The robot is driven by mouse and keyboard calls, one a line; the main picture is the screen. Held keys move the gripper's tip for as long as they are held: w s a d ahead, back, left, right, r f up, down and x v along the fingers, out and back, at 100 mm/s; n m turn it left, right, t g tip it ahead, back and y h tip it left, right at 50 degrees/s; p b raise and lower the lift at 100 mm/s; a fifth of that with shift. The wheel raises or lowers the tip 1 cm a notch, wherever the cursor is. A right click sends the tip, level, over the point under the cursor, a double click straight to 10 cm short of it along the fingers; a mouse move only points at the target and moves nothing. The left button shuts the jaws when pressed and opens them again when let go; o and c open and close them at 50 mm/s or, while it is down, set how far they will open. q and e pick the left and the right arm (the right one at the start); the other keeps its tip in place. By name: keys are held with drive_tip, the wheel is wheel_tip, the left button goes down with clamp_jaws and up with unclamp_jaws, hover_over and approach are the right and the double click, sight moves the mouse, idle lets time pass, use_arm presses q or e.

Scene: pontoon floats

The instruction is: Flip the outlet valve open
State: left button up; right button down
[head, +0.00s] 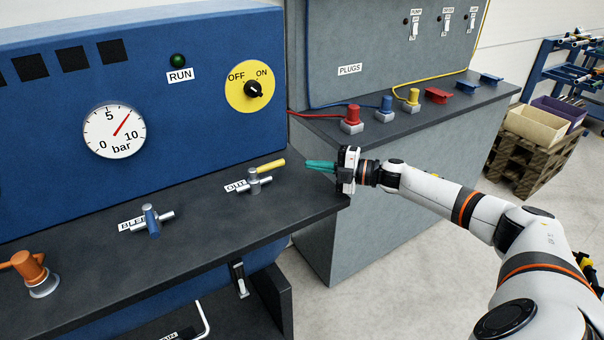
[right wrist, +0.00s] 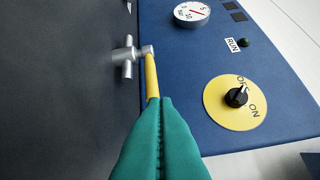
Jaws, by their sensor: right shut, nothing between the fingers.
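The outlet valve (head: 253,181) stands on the dark bench top by its partly hidden "OUT" label. Its yellow handle (head: 271,165) points right, towards my right gripper, and lies roughly along the line of the grey pipe stub. In the right wrist view the yellow handle (right wrist: 151,75) runs from the valve post down to my fingertips, which cover its near end in the picture. My right gripper (head: 308,164) has teal fingers, shut and empty. In the head view a small gap shows between its tips and the handle's end. My left gripper is not in view.
A blue-handled bleed valve (head: 152,221) and an orange fitting (head: 30,266) stand to the left on the bench. Behind is the blue panel with a pressure gauge (head: 114,130) and yellow OFF/ON switch (head: 250,86). A grey cabinet (head: 370,190) with coloured plugs stands at the right.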

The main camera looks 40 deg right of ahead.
drive_tip(key=d, duration=0.1)
drive_tip(key=s+d, duration=0.1)
drive_tip(key=d+b, duration=0.1)
drive_tip(key=shift+s+d+r, duration=0.15)
drive_tip(key=shift+s+d, duration=0.1)
drive_tip(key=shift+d, duration=0.1)
drive_tip(key=shift+s+d+r, duration=0.1)
drive_tip(key=shift+s+d, duration=0.05)
drive_tip(key=shift+d, duration=0.15)
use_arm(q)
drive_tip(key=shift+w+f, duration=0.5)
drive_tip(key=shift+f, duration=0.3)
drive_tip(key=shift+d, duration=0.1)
